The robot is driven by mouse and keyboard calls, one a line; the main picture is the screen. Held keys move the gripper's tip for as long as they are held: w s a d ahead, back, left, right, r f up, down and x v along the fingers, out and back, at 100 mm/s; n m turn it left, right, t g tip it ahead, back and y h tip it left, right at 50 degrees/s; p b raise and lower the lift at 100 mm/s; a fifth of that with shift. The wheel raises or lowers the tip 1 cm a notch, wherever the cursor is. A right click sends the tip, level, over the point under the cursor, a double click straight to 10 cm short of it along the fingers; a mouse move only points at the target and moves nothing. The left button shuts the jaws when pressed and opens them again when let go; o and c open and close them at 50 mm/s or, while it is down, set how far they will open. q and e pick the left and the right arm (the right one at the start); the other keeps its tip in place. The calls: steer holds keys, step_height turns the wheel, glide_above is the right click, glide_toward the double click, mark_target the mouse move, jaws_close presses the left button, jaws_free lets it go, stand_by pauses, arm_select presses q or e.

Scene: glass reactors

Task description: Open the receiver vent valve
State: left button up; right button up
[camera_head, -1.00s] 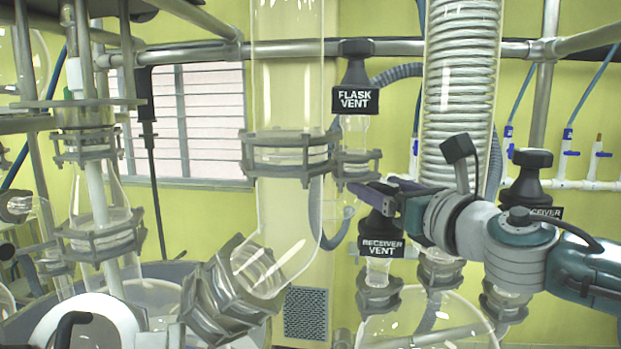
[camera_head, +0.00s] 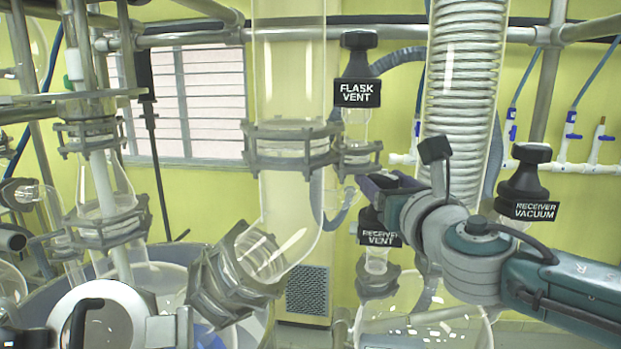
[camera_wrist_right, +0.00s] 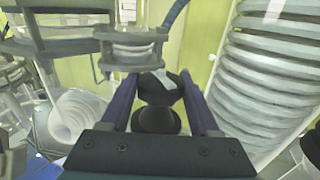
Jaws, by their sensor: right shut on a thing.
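The receiver vent valve is a black knob with a white-lettered label (camera_head: 378,238), on a glass neck above a large round glass vessel (camera_head: 425,325). My right gripper (camera_head: 382,188) is at the top of this knob, and its fingers and wrist hide much of it. In the right wrist view, the dark knob (camera_wrist_right: 158,118) stands between the two purple-grey fingers of my right gripper (camera_wrist_right: 160,88), which is shut on it.
The flask vent valve (camera_head: 357,93) stands above and left of my right gripper. The receiver vacuum valve (camera_head: 530,190) is to the right, close to my forearm. A wide glass column (camera_head: 290,75) and a coiled condenser (camera_head: 465,95) flank the space.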

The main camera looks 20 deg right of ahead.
mark_target(398, 184)
steer(key=shift+a, duration=0.1)
steer(key=shift+c, duration=1)
steer(key=shift+f+y+b, duration=0.1)
steer(key=shift+y+b, duration=0.2)
steer(key=shift+b, duration=0.05)
steer(key=n+y+b, duration=0.3)
steer(key=y, duration=0.1)
steer(key=shift+b, duration=0.4)
steer(key=shift+w+d+r+n+y+b, duration=0.15)
steer(key=shift+r+n+y+b, duration=0.1)
steer(key=shift+r, duration=0.15)
steer(key=shift+w+d+r+n+y+b, duration=0.1)
steer(key=shift+r+n+y+b, duration=0.05)
steer(key=shift+r+y+b, duration=0.15)
steer(key=o, duration=1.1)
steer(key=shift+s+d, duration=0.15)
steer(key=shift+s, duration=0.25)
steer(key=shift+h, duration=0.25)
steer(key=s, duration=0.2)
steer(key=s+d, duration=0.1)
steer(key=s, duration=0.1)
steer(key=s+f+p, duration=0.1)
steer(key=s, duration=0.2)
steer(key=shift+d, duration=0.25)
